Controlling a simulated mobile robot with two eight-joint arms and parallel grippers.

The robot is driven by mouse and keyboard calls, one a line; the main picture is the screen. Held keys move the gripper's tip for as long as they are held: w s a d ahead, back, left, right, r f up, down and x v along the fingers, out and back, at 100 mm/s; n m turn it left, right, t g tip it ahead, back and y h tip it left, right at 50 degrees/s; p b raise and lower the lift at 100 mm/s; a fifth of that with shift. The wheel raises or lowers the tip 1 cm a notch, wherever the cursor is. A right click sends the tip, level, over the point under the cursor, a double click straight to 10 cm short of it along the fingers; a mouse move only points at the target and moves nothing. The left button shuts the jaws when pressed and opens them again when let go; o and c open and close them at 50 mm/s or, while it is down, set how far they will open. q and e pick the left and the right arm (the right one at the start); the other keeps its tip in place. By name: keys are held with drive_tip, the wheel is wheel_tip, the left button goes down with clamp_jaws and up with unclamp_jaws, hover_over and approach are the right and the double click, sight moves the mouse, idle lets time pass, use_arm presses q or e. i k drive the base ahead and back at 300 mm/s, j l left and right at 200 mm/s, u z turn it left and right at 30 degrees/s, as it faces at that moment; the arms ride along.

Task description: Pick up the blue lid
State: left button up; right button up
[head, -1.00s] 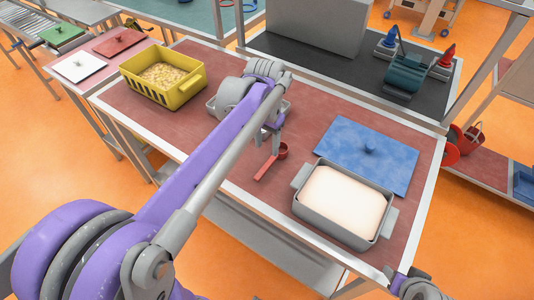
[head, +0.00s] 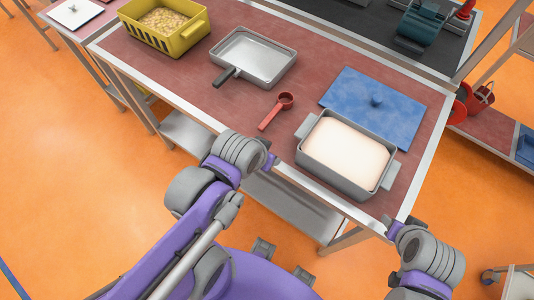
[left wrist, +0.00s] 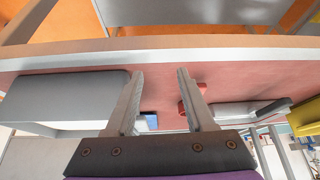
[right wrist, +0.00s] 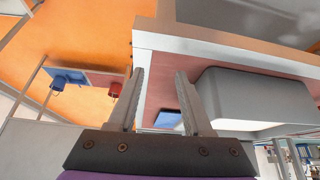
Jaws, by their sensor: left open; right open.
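The blue lid (head: 350,98), a flat square sheet with a round knob, lies at the table's right rear, behind the grey pot, with nothing on it. A small blue patch, apparently the lid, shows between the fingers in the right wrist view (right wrist: 168,119), and another in the left wrist view (left wrist: 150,121). My left gripper (left wrist: 160,73) is open and empty, at the table's front edge left of the pot. My right gripper (right wrist: 159,73) is open and empty, by the table's front right corner. Both are apart from the lid; the pot stands between.
The grey pot (head: 312,155) with pale contents stands at the front right. A red scoop (head: 275,112), a shallow grey tray (head: 255,60) with a dark handle and a yellow basket (head: 168,38) lie to its left. Bare table (head: 225,105) shows between tray and front edge.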

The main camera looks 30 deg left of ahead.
sight(396, 118)
drive_tip(key=k+j+u, duration=0.2)
drive_tip(key=u, duration=0.25)
drive_tip(key=k+j+u, duration=0.15)
drive_tip(key=j+u, duration=0.75)
drive_tip(key=k+l, duration=0.05)
